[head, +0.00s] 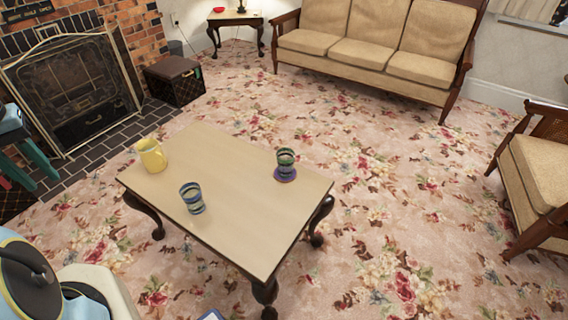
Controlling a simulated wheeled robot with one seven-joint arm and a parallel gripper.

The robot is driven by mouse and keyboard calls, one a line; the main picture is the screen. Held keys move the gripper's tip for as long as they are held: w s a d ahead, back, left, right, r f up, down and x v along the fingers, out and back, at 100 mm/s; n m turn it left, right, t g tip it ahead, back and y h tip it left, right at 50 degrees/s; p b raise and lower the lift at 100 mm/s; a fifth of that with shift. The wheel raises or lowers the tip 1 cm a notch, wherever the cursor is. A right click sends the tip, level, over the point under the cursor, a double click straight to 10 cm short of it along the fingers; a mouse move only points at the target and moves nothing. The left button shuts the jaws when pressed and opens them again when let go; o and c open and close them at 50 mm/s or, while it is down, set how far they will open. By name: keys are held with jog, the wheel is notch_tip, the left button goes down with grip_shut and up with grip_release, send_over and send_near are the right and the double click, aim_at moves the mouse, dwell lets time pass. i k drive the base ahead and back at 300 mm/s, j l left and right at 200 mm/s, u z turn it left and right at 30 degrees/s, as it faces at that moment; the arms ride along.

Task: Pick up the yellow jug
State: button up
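The yellow jug (151,155) stands upright on the coffee table (235,215), near its far left corner. The tabletop is pale wood and the legs are dark and curved. A blue and green striped cup (192,198) stands on the table to the right of the jug and nearer to me. Nothing is seen touching the jug.
A brick fireplace with a metal screen (72,90) stands behind at the left, with a dark crate (174,80) beside it. A sofa (365,45) is at the back and an armchair (540,175) at the right. Floral carpet (400,210) lies clear right of the table.

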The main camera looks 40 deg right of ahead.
aim_at(151, 155)
jog(key=i+l+u, duration=0.1)
jog(key=i, duration=0.85)
